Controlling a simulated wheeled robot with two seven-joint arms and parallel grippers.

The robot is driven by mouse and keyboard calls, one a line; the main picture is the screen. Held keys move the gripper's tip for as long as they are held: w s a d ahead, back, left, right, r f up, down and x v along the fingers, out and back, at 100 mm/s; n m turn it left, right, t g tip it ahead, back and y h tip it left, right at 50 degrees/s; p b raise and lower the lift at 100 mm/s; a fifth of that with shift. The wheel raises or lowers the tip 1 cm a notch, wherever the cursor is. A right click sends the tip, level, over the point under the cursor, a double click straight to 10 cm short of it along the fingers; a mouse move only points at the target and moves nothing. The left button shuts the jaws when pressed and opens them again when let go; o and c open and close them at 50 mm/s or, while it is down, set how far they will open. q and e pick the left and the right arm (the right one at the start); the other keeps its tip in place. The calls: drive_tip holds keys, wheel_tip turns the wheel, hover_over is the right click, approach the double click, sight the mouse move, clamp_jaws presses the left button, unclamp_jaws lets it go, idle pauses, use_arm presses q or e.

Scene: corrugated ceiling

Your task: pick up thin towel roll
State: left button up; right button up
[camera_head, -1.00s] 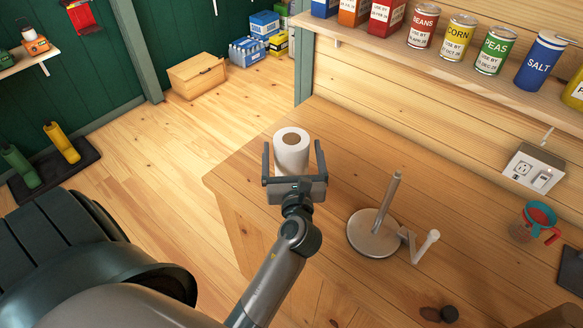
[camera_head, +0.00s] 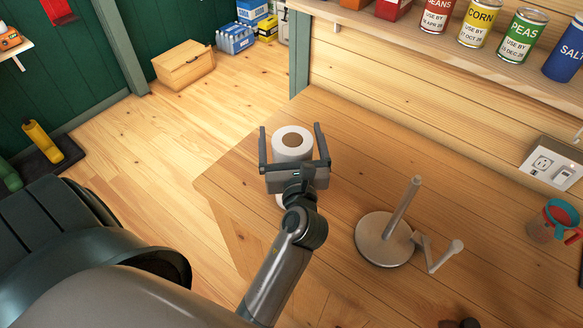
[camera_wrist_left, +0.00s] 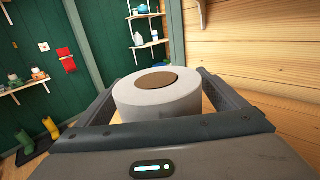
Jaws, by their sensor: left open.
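The thin towel roll (camera_head: 292,141) is white with a brown core and stands upright on the wooden table near its left corner. It also shows in the left wrist view (camera_wrist_left: 157,102), between the two fingers. My left gripper (camera_head: 290,134) is open, with one finger on each side of the roll. A small gap shows between each finger and the roll in the head view. The gripper body hides the lower front of the roll. My right gripper is not in view.
A metal towel holder (camera_head: 385,240) with an upright rod and a side arm stands right of my left gripper. A measuring cup (camera_head: 553,221) is at the right. A shelf of cans (camera_head: 522,36) runs above the table's back wall, which has an outlet (camera_head: 552,162).

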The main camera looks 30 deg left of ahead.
use_arm(q)
drive_tip(key=shift+s, duration=0.1)
drive_tip(key=c, duration=1.5)
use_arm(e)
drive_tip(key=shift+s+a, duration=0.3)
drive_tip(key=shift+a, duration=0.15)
